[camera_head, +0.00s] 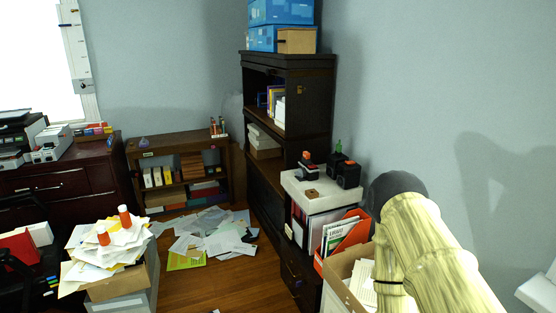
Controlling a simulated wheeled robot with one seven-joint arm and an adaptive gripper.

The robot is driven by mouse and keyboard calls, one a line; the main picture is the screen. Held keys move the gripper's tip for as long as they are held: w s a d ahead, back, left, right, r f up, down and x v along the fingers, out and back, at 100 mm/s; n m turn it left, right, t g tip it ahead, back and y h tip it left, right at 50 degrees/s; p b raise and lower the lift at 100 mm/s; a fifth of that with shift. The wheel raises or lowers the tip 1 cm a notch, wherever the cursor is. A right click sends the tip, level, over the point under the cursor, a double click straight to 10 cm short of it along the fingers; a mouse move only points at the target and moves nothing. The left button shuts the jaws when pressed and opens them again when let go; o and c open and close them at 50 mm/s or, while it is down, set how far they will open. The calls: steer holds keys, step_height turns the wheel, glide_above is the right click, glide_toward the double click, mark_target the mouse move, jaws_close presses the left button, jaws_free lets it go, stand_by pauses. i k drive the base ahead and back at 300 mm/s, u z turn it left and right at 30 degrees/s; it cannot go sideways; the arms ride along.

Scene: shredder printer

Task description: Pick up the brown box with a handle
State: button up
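A light-brown box (297,41) sits on top of the tall dark cabinet, beside and below blue boxes, with a small dark mark on its front that may be a handle. A small brown block (312,193) with a dark spot on top lies on a white box (322,189) at the right; I cannot tell whether it has a handle. An open brown cardboard box (345,277) holding papers stands at the lower right, partly hidden by my pale yellow arm. I cannot tell for sure which is the named box. My gripper is out of view.
The dark cabinet (316,105) stands in the back corner. Dark devices (346,173) and an orange file holder (343,236) crowd the right side. Papers litter the floor near a low bookshelf (158,159). A paper-heaped box (120,299) stands at left. Wooden floor (215,283) is open in the middle.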

mark_target(290, 40)
steer(key=i, duration=0.6)
steer(key=u, duration=0.75)
steer(key=i, duration=2)
steer(key=z, duration=1.2)
